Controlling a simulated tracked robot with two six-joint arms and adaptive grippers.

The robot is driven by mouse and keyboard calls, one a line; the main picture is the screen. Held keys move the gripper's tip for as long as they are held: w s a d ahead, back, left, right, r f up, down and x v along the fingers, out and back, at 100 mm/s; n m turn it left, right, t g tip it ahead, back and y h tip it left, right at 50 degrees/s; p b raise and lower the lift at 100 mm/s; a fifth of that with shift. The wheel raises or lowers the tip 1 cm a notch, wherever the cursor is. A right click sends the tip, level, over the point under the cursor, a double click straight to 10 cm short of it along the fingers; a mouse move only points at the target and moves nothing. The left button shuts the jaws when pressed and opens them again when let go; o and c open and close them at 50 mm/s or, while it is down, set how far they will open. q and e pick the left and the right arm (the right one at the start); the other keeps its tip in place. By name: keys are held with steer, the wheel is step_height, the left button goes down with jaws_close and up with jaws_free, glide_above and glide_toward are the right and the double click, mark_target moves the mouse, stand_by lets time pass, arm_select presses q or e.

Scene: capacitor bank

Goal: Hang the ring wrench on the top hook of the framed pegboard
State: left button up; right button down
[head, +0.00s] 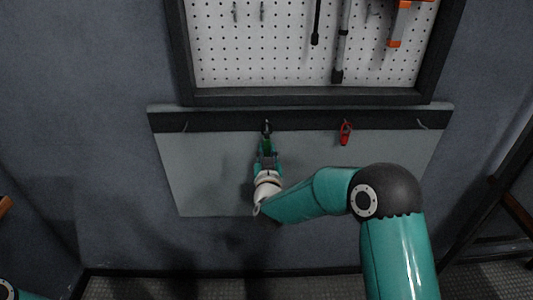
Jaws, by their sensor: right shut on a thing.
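The framed pegboard (290,60) fills the top middle of the head view, white with holes in a dark frame. Small hooks (262,10) show at its upper left; its top is cut off by the picture edge. My right gripper (267,147) is below the frame, at the dark strip of the lower panel. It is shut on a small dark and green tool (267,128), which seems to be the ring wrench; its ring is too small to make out. I cannot tell whether it touches the strip. My left gripper is out of view.
A grey panel (210,170) with a dark strip (205,121) hangs under the pegboard. A red tool (345,132) hangs there, right of my gripper. Dark-handled tools (341,45) and an orange tool (400,24) hang on the pegboard's right half. Its lower left is bare.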

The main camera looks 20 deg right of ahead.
steer(key=shift+s+r, duration=0.1)
steer(key=shift+r, duration=0.1)
steer(key=shift+s+a+r, duration=0.15)
steer(key=shift+s+r, duration=0.2)
steer(key=shift+s, duration=0.1)
steer(key=shift+s+a+f+b, duration=0.1)
steer(key=shift+s+a+b, duration=0.05)
steer(key=shift+s+b, duration=0.35)
steer(key=shift+b+v, duration=0.55)
steer(key=shift+v, duration=0.75)
steer(key=b+v, duration=0.2)
steer(key=v, duration=0.6)
steer(key=shift+s, duration=0.15)
